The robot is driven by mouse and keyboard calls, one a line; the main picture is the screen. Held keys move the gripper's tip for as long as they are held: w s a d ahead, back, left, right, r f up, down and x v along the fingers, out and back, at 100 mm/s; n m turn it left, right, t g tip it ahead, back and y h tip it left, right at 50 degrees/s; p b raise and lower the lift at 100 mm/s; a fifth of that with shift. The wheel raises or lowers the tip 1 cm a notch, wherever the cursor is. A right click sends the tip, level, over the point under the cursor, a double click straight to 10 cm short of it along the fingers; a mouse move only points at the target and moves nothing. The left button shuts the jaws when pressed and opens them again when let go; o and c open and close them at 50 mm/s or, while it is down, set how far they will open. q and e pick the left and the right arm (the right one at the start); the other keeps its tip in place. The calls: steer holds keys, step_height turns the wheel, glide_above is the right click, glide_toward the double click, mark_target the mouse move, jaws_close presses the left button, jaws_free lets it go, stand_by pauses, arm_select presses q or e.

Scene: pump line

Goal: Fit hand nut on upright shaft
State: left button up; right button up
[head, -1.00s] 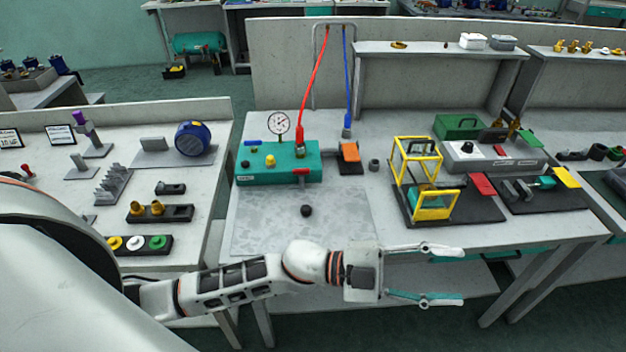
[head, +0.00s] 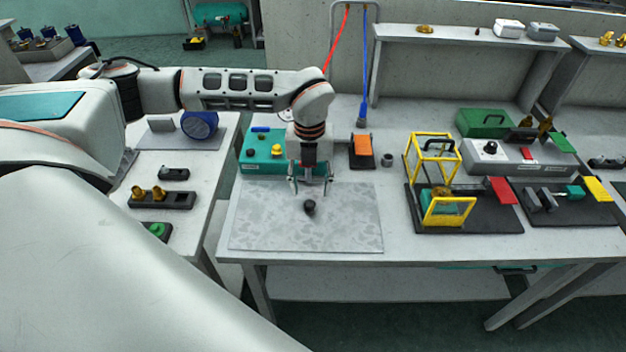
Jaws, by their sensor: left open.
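A small round black knob (head: 310,207), which looks like the hand nut, lies on the grey patterned mat (head: 350,225) at the front of the middle table. My left gripper (head: 310,187) points down with its fingers apart and empty. In the picture its fingertips show just above the knob; I cannot tell their height over it. I cannot make out the upright shaft for sure. My left arm covers part of the left table and of the teal unit. My right gripper is not in view.
The teal unit (head: 256,168) stands behind the mat. An orange-topped block (head: 362,145) and a small grey cylinder (head: 387,160) stand to its right. A yellow frame (head: 447,211) on a black base is farther right. The mat around the knob is clear.

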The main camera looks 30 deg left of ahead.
mark_target(310, 204)
arm_select(q)
steer(key=shift+w+a, duration=0.1)
steer(key=shift+a, duration=0.15)
steer(key=shift+f+b, duration=0.35)
steer(key=shift+b, duration=0.05)
steer(key=shift+f+b, duration=0.35)
steer(key=shift+f, duration=0.2)
steer(key=shift+f+b, duration=0.4)
steer(key=shift+f, duration=0.1)
steer(key=shift+d+f+b, duration=0.1)
steer(key=shift+f+b, duration=0.5)
steer(key=shift+f, duration=0.45)
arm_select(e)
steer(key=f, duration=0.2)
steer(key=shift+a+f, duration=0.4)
arm_select(q)
steer(key=shift+f, duration=0.1)
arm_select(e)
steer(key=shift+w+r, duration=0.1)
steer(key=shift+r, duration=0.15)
arm_select(q)
steer(key=shift+f, duration=0.2)
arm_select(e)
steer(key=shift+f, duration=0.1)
